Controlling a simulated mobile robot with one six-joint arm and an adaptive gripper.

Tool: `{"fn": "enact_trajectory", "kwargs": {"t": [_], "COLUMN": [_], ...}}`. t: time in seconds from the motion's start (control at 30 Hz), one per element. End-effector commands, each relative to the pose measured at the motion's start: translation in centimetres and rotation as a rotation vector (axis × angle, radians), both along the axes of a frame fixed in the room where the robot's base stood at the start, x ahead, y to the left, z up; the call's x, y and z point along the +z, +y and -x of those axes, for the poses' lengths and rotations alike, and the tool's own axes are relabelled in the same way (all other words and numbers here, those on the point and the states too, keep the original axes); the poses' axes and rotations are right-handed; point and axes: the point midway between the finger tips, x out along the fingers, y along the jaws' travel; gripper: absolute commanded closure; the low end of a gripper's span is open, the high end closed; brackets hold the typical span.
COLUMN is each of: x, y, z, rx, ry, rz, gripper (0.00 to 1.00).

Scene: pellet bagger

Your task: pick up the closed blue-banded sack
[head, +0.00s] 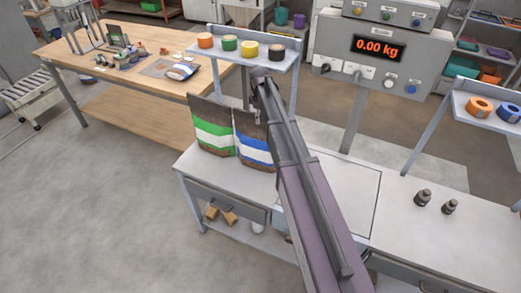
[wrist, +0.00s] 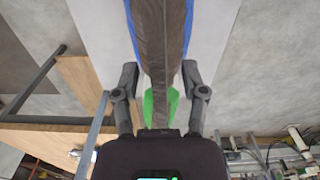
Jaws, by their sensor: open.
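The blue-banded sack (head: 255,151) stands upright on the grey bench. It is brown with a white and blue band, and my arm hides its right side in the head view. In the wrist view a sack with blue edges (wrist: 160,30) runs up the middle as a narrow brown ridge. My gripper (wrist: 160,76) is open, with one finger on each side of this ridge; I cannot tell whether they touch it. In the head view my gripper (head: 262,82) is at the sack's top. The green-banded sack (head: 212,134) stands close beside it on the left.
A shelf with several tape rolls (head: 241,47) stands just behind the sacks. A scale display box (head: 378,48) is behind to the right. Two dark weights (head: 423,198) stand on the right bench.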

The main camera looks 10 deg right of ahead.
Motion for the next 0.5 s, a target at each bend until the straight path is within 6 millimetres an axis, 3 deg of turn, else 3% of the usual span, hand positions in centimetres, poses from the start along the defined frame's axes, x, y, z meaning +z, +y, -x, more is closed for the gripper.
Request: {"fn": "enact_trajectory", "kwargs": {"t": [0.2, 0.5], "x": [-1.9, -2.4], "y": [0.0, 0.0], "z": [0.0, 0.0], "rx": [0.000, 0.001], "ry": [0.000, 0.000], "rz": [0.000, 0.000], "gripper": [0.44, 0.44]}}
